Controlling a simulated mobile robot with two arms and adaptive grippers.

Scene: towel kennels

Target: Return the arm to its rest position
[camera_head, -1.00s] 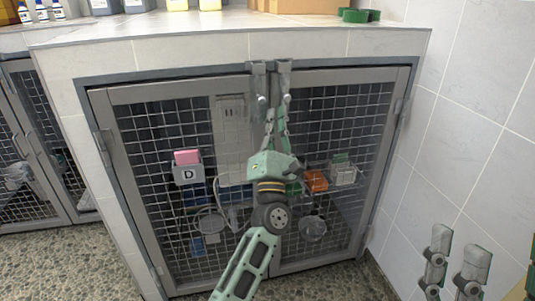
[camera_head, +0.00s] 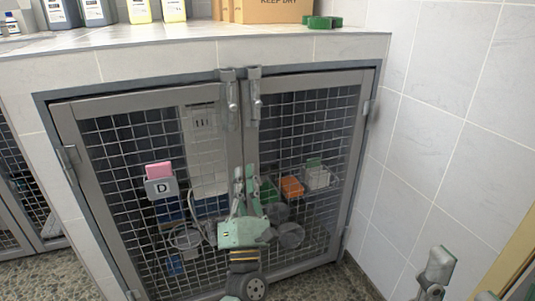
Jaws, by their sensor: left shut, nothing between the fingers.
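My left gripper (camera_head: 245,173) is low in front of the kennel's mesh doors (camera_head: 207,95), near where the two doors meet. Its fingers point up and are shut with nothing between them. It is well below the latch pieces (camera_head: 240,90) at the top of the doors. The fingertips of my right gripper (camera_head: 462,276) show at the bottom right, spread apart and empty. The rest of that gripper is out of the picture. Both doors look closed.
A counter (camera_head: 180,38) above the kennel holds bottles (camera_head: 140,10), a cardboard box (camera_head: 270,10) and green rings (camera_head: 322,22). A holder marked D (camera_head: 161,188) with a pink item hangs on the left door. A tiled wall (camera_head: 440,120) stands at the right.

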